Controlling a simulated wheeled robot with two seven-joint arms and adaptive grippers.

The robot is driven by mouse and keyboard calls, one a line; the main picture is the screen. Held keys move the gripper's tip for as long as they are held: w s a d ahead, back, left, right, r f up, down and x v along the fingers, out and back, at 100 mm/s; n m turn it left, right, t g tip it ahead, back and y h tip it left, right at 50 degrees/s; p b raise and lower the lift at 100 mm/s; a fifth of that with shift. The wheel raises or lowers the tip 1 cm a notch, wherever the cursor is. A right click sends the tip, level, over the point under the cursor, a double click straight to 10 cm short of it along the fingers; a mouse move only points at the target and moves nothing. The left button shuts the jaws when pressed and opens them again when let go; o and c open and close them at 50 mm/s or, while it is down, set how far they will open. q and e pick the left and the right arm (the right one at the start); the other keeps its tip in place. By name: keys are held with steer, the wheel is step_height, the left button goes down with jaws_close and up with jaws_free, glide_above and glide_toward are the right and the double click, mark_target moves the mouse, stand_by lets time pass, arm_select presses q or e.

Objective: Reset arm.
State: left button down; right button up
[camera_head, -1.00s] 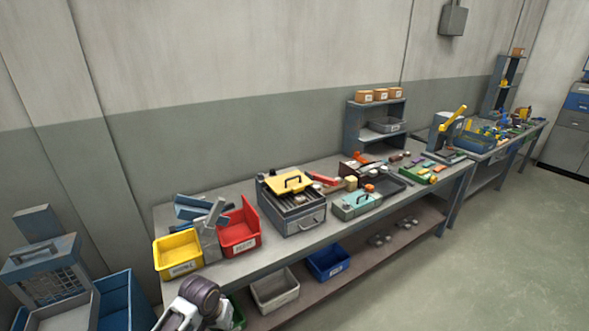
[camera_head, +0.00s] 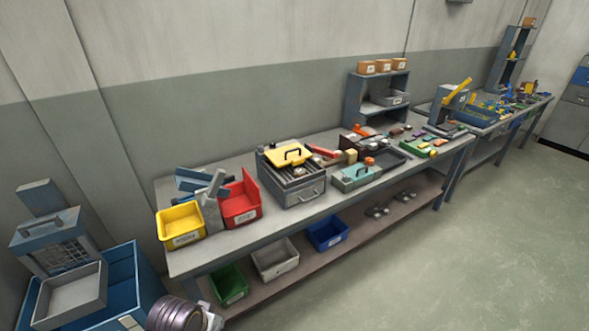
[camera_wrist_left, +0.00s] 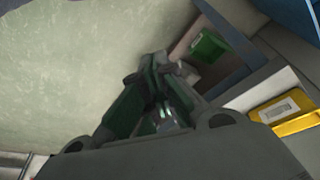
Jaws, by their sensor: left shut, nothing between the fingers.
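My left gripper (camera_wrist_left: 160,75) shows in the left wrist view, its dark green fingers drawn together with nothing between them. It hangs over the open floor, apart from the workbench (camera_head: 240,262). In the head view only part of my left arm shows at the bottom edge, in front of the bench's left end; the left gripper is out of that picture. My right arm and gripper are in neither view.
A yellow bin (camera_head: 180,240) and a red bin (camera_head: 240,212) stand on the bench's left end. Green (camera_head: 230,296), grey and blue (camera_head: 326,246) bins sit on the lower shelf. A blue crate (camera_head: 125,270) stands at left. The floor (camera_head: 440,270) at right is clear.

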arm_select(q)
steer(key=s+a+f+g, duration=0.1)
steer(key=s+f, duration=0.2)
steer(key=f, duration=1.3)
steer(key=s+a+f, duration=0.1)
steer(key=s+f, duration=0.1)
steer(key=f, duration=1.3)
steer(key=s+a+f, duration=0.2)
steer(key=s+f, duration=0.8)
steer(key=s, duration=0.1)
steer(key=s+a+f+g, duration=0.1)
steer(key=s+f, duration=0.9)
steer(key=s, duration=0.1)
steer(key=shift+s+a+f+y, duration=0.15)
steer(key=shift+s+a+y, duration=0.1)
steer(key=shift+a+y, duration=0.15)
